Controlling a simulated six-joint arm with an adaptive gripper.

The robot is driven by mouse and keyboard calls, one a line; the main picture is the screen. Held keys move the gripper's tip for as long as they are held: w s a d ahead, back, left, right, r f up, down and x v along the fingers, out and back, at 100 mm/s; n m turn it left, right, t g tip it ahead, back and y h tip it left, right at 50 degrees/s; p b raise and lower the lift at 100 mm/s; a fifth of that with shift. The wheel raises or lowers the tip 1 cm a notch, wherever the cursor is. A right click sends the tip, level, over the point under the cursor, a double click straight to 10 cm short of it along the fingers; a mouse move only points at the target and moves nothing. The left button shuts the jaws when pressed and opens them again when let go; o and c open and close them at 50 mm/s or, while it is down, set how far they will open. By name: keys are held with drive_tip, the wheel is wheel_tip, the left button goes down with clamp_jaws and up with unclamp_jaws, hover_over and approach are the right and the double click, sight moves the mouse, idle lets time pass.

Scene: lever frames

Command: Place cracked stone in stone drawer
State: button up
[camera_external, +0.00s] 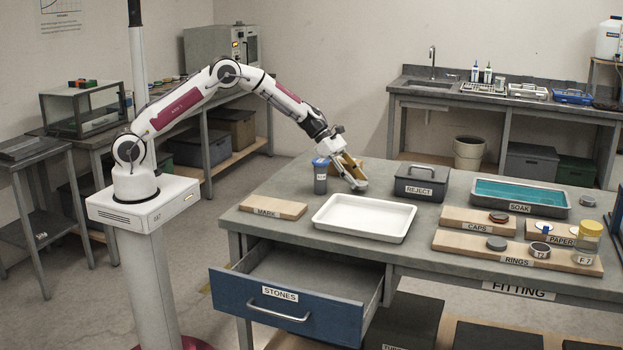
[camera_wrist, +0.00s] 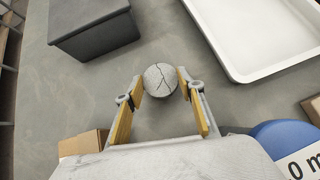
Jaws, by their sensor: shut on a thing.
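The cracked stone (camera_wrist: 160,79), a round grey piece with dark crack lines, is between the yellow-padded fingertips of my gripper (camera_wrist: 162,84) in the wrist view. My gripper is shut on it. In the external view my gripper (camera_external: 352,176) is low over the table, behind the white tray; the stone cannot be made out clearly there. The stone drawer (camera_external: 285,302), blue-fronted and labelled STONES, is pulled open under the table's front left. The part of its inside that shows looks bare.
The white tray (camera_external: 364,218) lies between my gripper and the drawer side. A blue-lidded bottle (camera_external: 320,178) stands left of my gripper, and the grey REJECT box (camera_external: 420,183) stands to its right. A MARK board (camera_external: 273,207) lies at the table's left.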

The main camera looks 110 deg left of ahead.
wheel_tip(320, 180, up, 8)
drive_tip(key=shift+r, duration=0.1)
idle(0.4)
drive_tip(key=shift+c, duration=0.2)
idle(0.4)
drive_tip(key=shift+w+d, duration=0.2)
drive_tip(key=shift+d, duration=0.2)
drive_tip(key=w+d+r+n, duration=0.1)
drive_tip(key=d+r, duration=0.1)
drive_tip(key=d, duration=1.2)
drive_tip(key=w+d+r, duration=0.2)
drive_tip(key=d, duration=1.2)
drive_tip(key=s+d+f+n+y, duration=0.1)
drive_tip(key=s+d, duration=0.6)
drive_tip(key=d, duration=0.4)
wheel_tip(320, 180, down, 12)
drive_tip(key=d+n+g+y, duration=0.1)
drive_tip(key=d+n+y, duration=0.1)
drive_tip(key=n+y, duration=0.3)
drive_tip(key=shift+n+y, duration=0.3)
drive_tip(key=shift+n, duration=0.4)
